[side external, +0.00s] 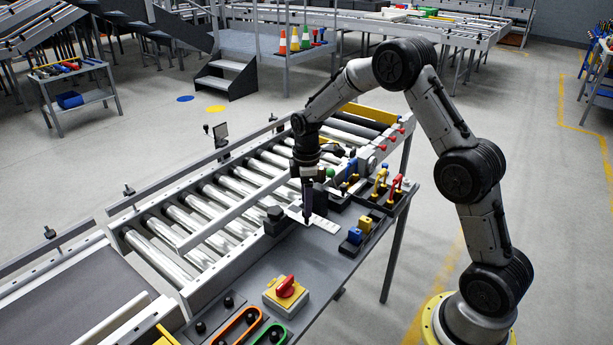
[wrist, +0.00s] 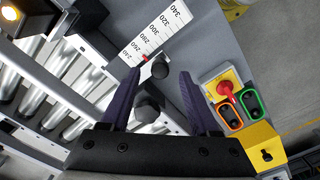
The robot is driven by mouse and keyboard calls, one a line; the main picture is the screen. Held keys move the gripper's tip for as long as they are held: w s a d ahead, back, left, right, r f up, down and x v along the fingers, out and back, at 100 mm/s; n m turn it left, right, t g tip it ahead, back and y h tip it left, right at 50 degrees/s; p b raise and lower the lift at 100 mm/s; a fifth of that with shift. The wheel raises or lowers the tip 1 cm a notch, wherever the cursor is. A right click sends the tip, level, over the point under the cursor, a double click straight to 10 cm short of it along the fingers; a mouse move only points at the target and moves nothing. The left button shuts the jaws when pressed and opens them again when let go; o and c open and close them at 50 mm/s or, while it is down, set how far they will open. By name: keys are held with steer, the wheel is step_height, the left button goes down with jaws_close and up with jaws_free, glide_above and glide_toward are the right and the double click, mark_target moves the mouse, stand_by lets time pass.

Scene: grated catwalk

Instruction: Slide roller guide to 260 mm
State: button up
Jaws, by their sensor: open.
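My gripper (side external: 307,217) points down over the white scale plate beside the roller conveyor. In the wrist view its two dark purple fingers (wrist: 160,74) are spread apart. Two black knobs, an upper one (wrist: 160,70) and a lower one (wrist: 148,108), show between the fingers; I cannot tell that either finger touches them. The roller guide is the long grey rail (side external: 215,215) along the rollers. The white scale (wrist: 158,28) carries black numbers up to 340. A small red pointer (wrist: 145,58) lies by its lower numbers, around 260 to 280; the exact reading is unclear.
A yellow box with a red switch (side external: 285,291) and orange and green oval stations (side external: 238,326) stand at the near end of the grey bench. Blue and yellow blocks (side external: 358,236) and a tray of coloured handles (side external: 386,186) sit to the gripper's right.

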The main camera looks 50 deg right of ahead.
step_height(320, 180, up, 12)
steer(key=shift+f, duration=0.25)
steer(key=s+a+r+t, duration=0.2)
steer(key=s+a+r, duration=0.2)
steer(key=s+r, duration=0.3)
steer(key=s+a+r+t, duration=0.2)
steer(key=s+a+r, duration=0.2)
steer(key=s+r, duration=0.3)
steer(key=s+a+f+m, duration=0.1)
steer(key=s+f+m, duration=0.2)
steer(key=s, duration=0.4)
steer(key=s+a+f+m+t, duration=0.1)
steer(key=s+f+m, duration=0.2)
steer(key=s+m, duration=0.3)
steer(key=shift+s+a+f+t, duration=0.3)
steer(key=shift+s+a+f, duration=0.1)
steer(key=shift+s, duration=0.65)
steer(key=shift+r, duration=0.1)
stand_by(0.5)
